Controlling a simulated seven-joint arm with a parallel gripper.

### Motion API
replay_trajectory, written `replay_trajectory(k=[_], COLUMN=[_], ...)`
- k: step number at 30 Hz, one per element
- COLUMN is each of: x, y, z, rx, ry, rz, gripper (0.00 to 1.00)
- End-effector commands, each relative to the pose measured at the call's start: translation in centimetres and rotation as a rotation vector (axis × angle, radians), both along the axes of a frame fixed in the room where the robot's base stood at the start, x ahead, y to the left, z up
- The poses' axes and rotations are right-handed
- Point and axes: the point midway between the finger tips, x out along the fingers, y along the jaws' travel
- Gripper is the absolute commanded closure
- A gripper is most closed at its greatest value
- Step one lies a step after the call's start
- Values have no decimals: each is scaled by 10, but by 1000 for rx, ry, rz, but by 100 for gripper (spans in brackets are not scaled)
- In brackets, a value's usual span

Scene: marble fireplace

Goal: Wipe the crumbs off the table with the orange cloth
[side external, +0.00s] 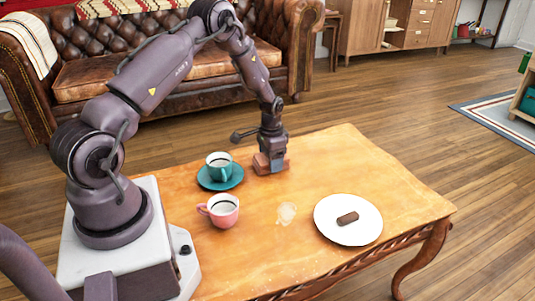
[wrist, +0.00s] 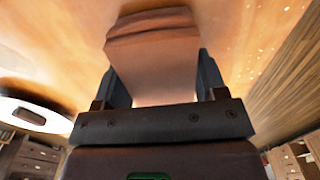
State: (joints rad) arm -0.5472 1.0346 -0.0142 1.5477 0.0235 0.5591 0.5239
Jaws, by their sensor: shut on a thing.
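In the wrist view the cloth (wrist: 152,45) sits between the two fingers of my gripper (wrist: 160,85). Whether the cloth touches the tabletop is unclear. A pale patch (side external: 287,213) lies on the table between the pink cup and the plate; it may be crumbs. Small pale specks (wrist: 262,47) show on the wood in the wrist view, near the table edge.
A teal cup (side external: 219,166) on a teal saucer (side external: 228,184) stands close left of the cloth. A pink cup (side external: 223,210) stands nearer the front. A white plate (side external: 335,231) bearing a brown bar (side external: 347,218) is at right. The table's far right is clear.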

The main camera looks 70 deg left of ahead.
Motion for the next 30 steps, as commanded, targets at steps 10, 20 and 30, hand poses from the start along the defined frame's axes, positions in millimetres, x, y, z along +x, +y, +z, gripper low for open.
replay_trajectory(k=[10, 20, 30], x=[1, 0, 0], y=[-22, -22, -22], z=[12, 47, 75], rx=[2, 0, 0], ry=[-4, -2, -2], rz=[-1, 0, 0], gripper=[57, 57, 57])
